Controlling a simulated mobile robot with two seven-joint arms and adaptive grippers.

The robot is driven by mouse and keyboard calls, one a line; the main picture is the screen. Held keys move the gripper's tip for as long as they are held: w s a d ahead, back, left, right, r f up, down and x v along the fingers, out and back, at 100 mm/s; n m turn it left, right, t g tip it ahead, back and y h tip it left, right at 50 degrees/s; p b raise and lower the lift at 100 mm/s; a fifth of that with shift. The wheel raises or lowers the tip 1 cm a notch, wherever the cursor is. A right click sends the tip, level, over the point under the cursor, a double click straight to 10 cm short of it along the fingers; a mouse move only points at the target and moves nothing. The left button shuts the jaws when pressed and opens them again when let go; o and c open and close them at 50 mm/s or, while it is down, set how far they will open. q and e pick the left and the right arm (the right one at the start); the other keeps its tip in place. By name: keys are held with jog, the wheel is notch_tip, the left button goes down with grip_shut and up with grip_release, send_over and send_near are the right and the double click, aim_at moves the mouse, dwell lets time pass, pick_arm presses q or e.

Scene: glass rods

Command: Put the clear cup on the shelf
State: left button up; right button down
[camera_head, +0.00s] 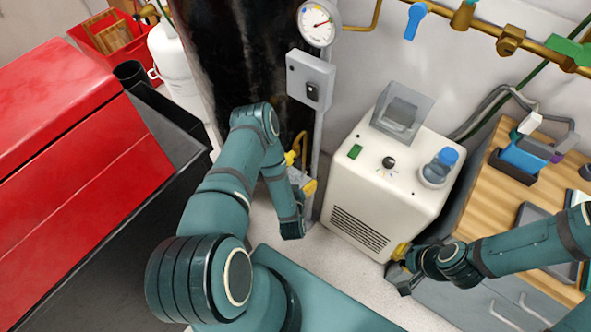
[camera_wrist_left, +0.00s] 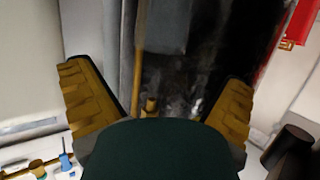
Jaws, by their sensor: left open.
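I cannot surely pick out the clear cup. A small, partly see-through vessel with a blue top (camera_head: 438,167) sits on the right of the white machine's top and may be it. No shelf is clearly recognisable. My left gripper (camera_head: 301,172) is left of the white machine, in front of the dark panel and apart from the vessel. In the left wrist view, its yellow fingers (camera_wrist_left: 157,76) are spread wide with nothing between them. My right gripper (camera_head: 398,264) is by the machine's lower right corner; its fingers are too small and hidden to read.
The white machine (camera_head: 372,205) has a clear-sided hopper (camera_head: 403,112) on top. A wooden worktop (camera_head: 478,205) with several items is at right. A grey switch box (camera_head: 311,80) and gauge (camera_head: 317,23) are near my left gripper. A red cabinet (camera_head: 75,150) fills the left.

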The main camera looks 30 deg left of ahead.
pick_arm(q)
jog(key=d+r+m+g+h, duration=0.2)
jog(key=d+r+g+h, duration=0.2)
jog(key=d+r+h, duration=0.45)
jog(key=s+d+r+m+g+h, duration=0.2)
jog(key=s+d+r+g, duration=0.5)
jog(key=s+d, duration=0.3)
jog(key=shift+s+d+r+h+p, duration=0.2)
jog(key=shift+s+r+h+p, duration=0.2)
jog(key=shift+s, duration=0.45)
